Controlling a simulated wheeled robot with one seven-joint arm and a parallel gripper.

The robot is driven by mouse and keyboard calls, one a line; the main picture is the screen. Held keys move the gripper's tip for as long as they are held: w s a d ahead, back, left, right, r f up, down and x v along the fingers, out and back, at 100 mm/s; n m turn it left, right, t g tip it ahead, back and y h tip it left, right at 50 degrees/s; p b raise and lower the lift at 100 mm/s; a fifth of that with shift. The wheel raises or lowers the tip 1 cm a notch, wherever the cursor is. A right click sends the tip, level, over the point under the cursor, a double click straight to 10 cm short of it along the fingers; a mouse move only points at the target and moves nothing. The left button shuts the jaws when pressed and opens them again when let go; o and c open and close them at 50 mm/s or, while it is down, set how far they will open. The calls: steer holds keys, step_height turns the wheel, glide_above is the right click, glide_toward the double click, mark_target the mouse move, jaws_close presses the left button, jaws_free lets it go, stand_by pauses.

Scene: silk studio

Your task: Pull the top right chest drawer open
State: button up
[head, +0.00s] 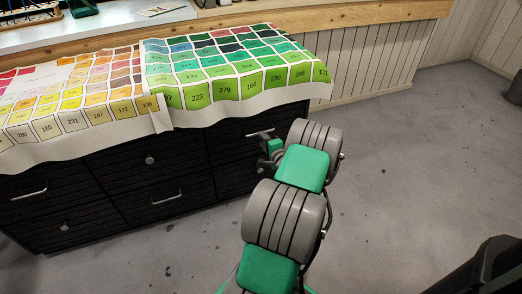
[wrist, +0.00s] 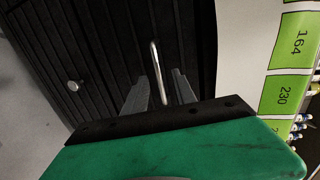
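The black chest (head: 130,185) stands under a cloth printed with coloured swatches. The fingers are apart, one on each side of the bar, with gaps visible. The drawer front (wrist: 120,50) looks flush with the chest. My gripper is small and partly hidden by my arm in the head view.
The swatch cloth (head: 235,92) hangs over the chest's top edge, near the handle; its edge also shows in the wrist view (wrist: 240,60). A round knob (wrist: 75,86) sits on the drawer below. The grey floor (head: 400,150) right of the chest is clear.

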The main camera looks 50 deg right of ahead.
steer(key=shift+m+h, duration=0.3)
steer(key=shift+m, duration=0.1)
steer(key=x, duration=0.2)
steer(key=b+x, duration=0.1)
steer(key=x, duration=0.2)
steer(key=d+b+x, duration=0.1)
steer(key=x, duration=0.1)
steer(key=shift+s+d+f, duration=0.15)
steer(key=shift+s+f, duration=0.1)
steer(key=shift+f, duration=0.1)
steer(key=shift+c, duration=0.2)
jaws_close()
stand_by(0.4)
